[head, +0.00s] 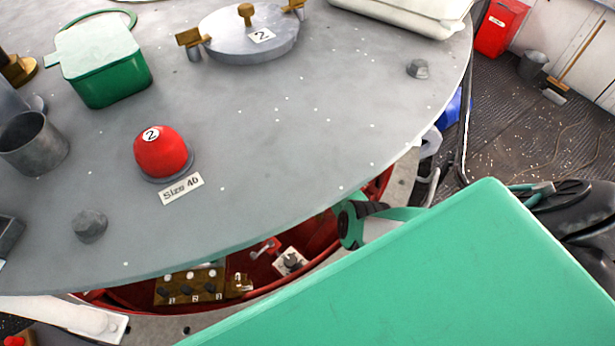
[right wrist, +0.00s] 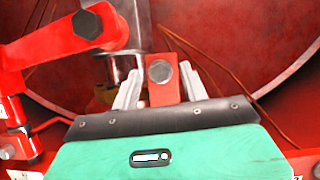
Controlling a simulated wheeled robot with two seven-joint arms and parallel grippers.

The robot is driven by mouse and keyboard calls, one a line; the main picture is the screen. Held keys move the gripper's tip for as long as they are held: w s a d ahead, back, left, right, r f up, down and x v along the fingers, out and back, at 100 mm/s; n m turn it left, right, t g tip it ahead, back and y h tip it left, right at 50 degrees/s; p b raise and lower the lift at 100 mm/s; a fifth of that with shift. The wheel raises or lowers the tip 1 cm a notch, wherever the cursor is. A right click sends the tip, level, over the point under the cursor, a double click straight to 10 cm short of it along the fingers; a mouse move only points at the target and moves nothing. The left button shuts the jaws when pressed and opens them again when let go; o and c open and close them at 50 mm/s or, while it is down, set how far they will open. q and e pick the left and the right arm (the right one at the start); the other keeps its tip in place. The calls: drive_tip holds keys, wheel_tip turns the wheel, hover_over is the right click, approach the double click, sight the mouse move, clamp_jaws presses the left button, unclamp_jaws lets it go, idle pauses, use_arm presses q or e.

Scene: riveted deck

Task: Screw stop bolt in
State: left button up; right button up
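In the right wrist view, a grey round-headed bolt (right wrist: 160,72) sits in an upright red bracket (right wrist: 164,94). My right gripper (right wrist: 162,88) has its two pale fingers apart, one on each side of this bracket. I cannot tell whether the fingers touch it. A dark hex bolt head (right wrist: 88,24) shows on a red lever arm (right wrist: 55,42) to the upper left. The frames do not show for certain which bolt is the stop bolt. In the head view my right fingers are hidden. My left gripper is not in view.
A grey round deck (head: 300,130) overhangs a red recess (head: 235,268). Inside are a brass switch block (head: 188,287) and a pale block with a dark knob (head: 291,261). On the deck stand a red dome (head: 161,152), a green box (head: 105,65) and a metal cup (head: 35,145).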

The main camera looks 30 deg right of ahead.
drive_tip(key=shift+s, duration=0.15)
drive_tip(key=shift+b+v, duration=0.4)
drive_tip(key=shift+v, duration=0.6)
drive_tip(key=b+v, duration=0.1)
drive_tip(key=v, duration=1)
drive_tip(key=shift+r, duration=0.35)
drive_tip(key=shift+s, duration=0.1)
